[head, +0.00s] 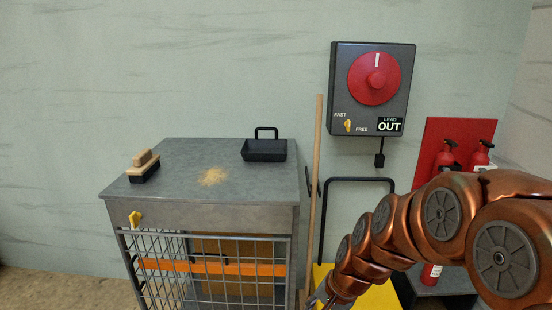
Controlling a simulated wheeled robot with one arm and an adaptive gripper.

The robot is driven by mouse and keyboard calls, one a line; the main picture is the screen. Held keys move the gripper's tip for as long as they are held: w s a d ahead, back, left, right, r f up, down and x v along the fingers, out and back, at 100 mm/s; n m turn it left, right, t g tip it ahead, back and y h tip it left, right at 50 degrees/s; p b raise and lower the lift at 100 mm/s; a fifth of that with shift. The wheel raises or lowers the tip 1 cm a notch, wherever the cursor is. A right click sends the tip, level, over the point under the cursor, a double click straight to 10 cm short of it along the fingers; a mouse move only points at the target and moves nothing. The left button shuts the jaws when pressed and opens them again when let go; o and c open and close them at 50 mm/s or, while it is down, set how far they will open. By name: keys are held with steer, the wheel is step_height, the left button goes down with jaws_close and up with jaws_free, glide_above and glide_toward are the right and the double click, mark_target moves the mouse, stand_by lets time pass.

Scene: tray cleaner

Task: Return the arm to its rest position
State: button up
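My copper-coloured arm comes in from the right side of the head view and reaches down and left toward the bottom middle. My gripper (318,299) is at its end, at the lower edge of the picture, just right of the grey cabinet. Only a small grey part of the gripper shows, and its fingers are mostly cut off. I cannot tell whether it is open or holds anything.
The grey cabinet (240,214) carries a brush (145,167), yellowish crumbs (213,177) and a black tray (264,151). A wooden pole (316,180) stands beside it. A control box (345,95) hangs on the wall. Fire extinguishers (480,155) stand behind my arm.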

steer(key=s+d+r+n+g+h+p, duration=0.1)
steer(key=s+d+r+n+g+p, duration=0.1)
steer(key=s+r, duration=0.6)
steer(key=s+d+r+n+g+h+p, duration=0.1)
steer(key=s+d+r+n+p, duration=0.4)
steer(key=s, duration=1.1)
step_height(320, 180, up, 4)
steer(key=d+h+p, duration=0.1)
steer(key=d+p, duration=0.1)
steer(key=p, duration=0.1)
steer(key=shift+s+g, duration=0.15)
steer(key=shift+g, duration=0.25)
steer(key=shift+d, duration=0.1)
